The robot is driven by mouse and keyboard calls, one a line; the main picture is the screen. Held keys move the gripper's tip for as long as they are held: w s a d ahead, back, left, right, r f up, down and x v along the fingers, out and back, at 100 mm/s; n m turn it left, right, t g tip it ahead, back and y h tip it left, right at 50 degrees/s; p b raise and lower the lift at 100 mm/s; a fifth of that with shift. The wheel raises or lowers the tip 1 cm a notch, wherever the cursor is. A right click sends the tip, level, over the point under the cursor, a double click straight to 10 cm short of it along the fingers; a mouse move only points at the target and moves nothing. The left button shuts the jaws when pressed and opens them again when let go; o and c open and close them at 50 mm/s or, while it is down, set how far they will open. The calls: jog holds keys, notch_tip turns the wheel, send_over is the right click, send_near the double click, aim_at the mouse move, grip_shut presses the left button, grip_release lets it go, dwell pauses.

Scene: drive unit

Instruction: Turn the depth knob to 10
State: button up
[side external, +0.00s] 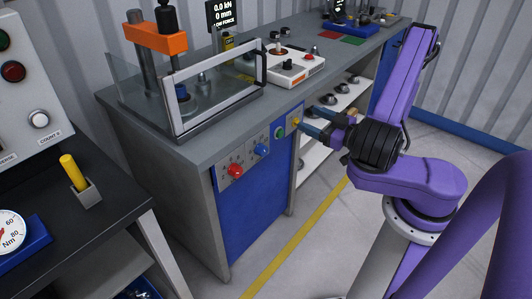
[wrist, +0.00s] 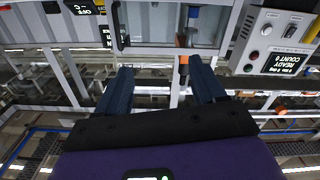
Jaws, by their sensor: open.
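The blue front panel of the bench carries a red knob (side external: 235,170) and a blue knob (side external: 262,150), both with scale marks around them. A green button (side external: 280,132) and a small yellow part (side external: 296,122) sit further right. The lettering is too small to tell which knob is depth or where it points. My gripper (side external: 307,122) is open in front of the panel's right end, fingers toward the yellow part; contact cannot be told. In the wrist view my gripper (wrist: 162,66) shows two spread fingers with nothing between them.
A press with an orange head (side external: 160,38) and a clear guard (side external: 215,92) stands on the bench. A control box (side external: 295,65) lies behind it. Open shelves (side external: 345,100) are right of the panel. The wrist view shows a grey counter box (wrist: 275,42) at upper right.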

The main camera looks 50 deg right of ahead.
send_near(265, 152)
jog(key=w, duration=0.9)
jog(key=shift+w, duration=0.35)
dwell(0.5)
jog(key=c, duration=1.1)
jog(key=shift+o, duration=0.2)
